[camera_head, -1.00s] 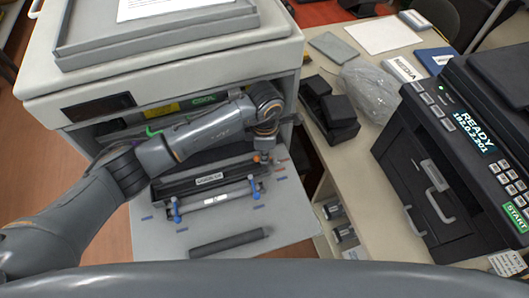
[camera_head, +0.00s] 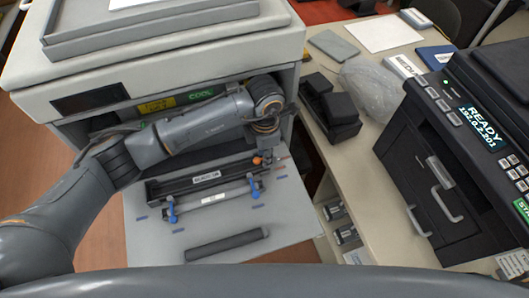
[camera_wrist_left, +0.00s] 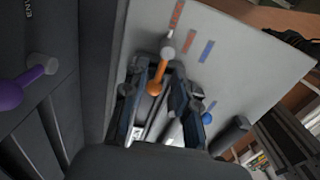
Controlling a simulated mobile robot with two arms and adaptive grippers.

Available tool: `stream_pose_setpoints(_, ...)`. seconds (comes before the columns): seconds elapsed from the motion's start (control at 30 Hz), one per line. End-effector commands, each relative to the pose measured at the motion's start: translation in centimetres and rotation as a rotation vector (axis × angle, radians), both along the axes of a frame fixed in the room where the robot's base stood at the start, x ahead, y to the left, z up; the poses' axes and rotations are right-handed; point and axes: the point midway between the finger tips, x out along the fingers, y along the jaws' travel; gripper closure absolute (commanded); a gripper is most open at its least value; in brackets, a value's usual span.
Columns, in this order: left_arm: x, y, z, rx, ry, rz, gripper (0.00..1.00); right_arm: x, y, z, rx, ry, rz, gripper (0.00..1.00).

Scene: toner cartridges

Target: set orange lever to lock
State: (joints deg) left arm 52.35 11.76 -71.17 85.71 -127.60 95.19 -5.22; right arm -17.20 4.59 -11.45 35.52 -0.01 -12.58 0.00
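In the head view the orange lever (camera_head: 257,160) is a small orange spot at the right end of the dark cartridge (camera_head: 180,186). My left gripper (camera_head: 267,152) is just above it, mostly hidden by the wrist. Red (camera_wrist_left: 177,14) and blue (camera_wrist_left: 208,50) marks lie on the pale panel beside the lever. My right gripper is in no view.
A purple knob lever (camera_wrist_left: 20,85) stands to the left in the wrist view. Blue levers (camera_head: 171,212) sit along the cartridge. A dark roller (camera_head: 228,245) lies on the open grey panel (camera_head: 150,240). The printer body (camera_head: 150,80) overhangs my arm.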

Motion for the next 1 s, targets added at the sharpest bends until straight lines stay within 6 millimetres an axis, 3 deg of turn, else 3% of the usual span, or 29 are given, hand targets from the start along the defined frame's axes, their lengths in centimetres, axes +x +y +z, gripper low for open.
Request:
stream_pose_setpoints(0.27, 0.0, 0.0, 0.7, 0.000, 0.000, -0.001, 0.71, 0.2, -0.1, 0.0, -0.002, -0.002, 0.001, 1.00)
stream_pose_setpoints(0.7, 0.1, 0.0, 9.2, 0.001, -0.004, -0.001, 0.71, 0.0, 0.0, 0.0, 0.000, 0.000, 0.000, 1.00)
stream_pose_setpoints(1.0, 0.0, 0.0, 11.9, 0.001, 0.000, 0.000, 0.71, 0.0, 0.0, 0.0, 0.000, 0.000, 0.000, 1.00)
